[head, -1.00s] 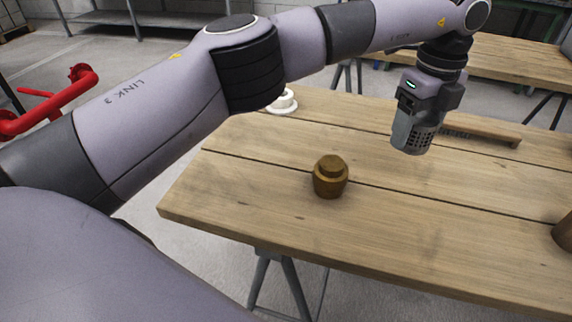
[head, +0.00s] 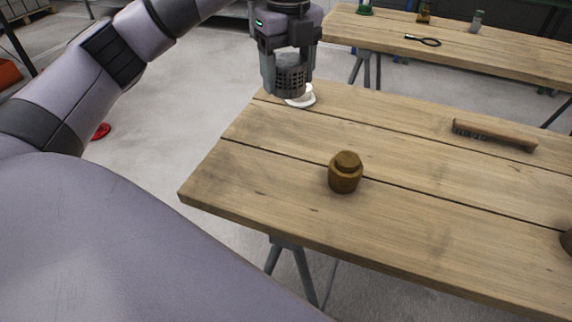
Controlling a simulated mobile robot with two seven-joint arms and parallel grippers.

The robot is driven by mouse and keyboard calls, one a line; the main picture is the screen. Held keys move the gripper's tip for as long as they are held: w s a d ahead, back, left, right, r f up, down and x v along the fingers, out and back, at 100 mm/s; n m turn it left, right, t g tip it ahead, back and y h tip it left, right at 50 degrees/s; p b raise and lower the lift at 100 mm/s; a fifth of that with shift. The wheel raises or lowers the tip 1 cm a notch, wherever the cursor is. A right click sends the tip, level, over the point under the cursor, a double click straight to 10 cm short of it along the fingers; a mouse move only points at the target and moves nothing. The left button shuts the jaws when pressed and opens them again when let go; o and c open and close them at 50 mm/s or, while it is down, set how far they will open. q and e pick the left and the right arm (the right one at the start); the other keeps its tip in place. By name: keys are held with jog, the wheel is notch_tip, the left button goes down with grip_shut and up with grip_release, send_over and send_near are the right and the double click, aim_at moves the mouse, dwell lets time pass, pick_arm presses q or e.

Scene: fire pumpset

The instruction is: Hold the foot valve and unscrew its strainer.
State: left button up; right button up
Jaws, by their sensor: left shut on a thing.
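My left gripper (head: 287,82) is shut on a dark grey perforated strainer (head: 291,76), held upright between its fingers. They are over the far left corner of the near table, in front of and partly hiding a small white round piece. A brass-brown stepped body (head: 345,175), which looks like the foot valve, stands upright on the near table, apart from the strainer. Nothing holds it. My right gripper is out of view.
The white piece (head: 303,98) sits at the back left of the near wooden table (head: 400,215). A wooden brush (head: 495,135) lies at right. A brown thing is cut off at the right edge. A second table (head: 470,55) behind carries small items.

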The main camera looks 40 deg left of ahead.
pick_arm(q)
jog(key=shift+s+a+f, duration=0.1)
jog(key=shift+a+f, duration=0.05)
jog(key=shift+f, duration=0.3)
jog(key=b, duration=0.4)
send_over(286, 168)
notch_tip(286, 168, down, 14)
jog(key=shift+r, duration=0.1)
jog(key=shift+f, duration=2.6)
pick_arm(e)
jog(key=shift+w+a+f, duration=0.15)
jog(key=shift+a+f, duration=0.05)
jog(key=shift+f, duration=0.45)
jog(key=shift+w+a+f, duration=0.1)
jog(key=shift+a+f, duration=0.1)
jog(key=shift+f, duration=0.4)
pick_arm(q)
jog(key=shift+f, duration=0.15)
jog(key=o, duration=1.2)
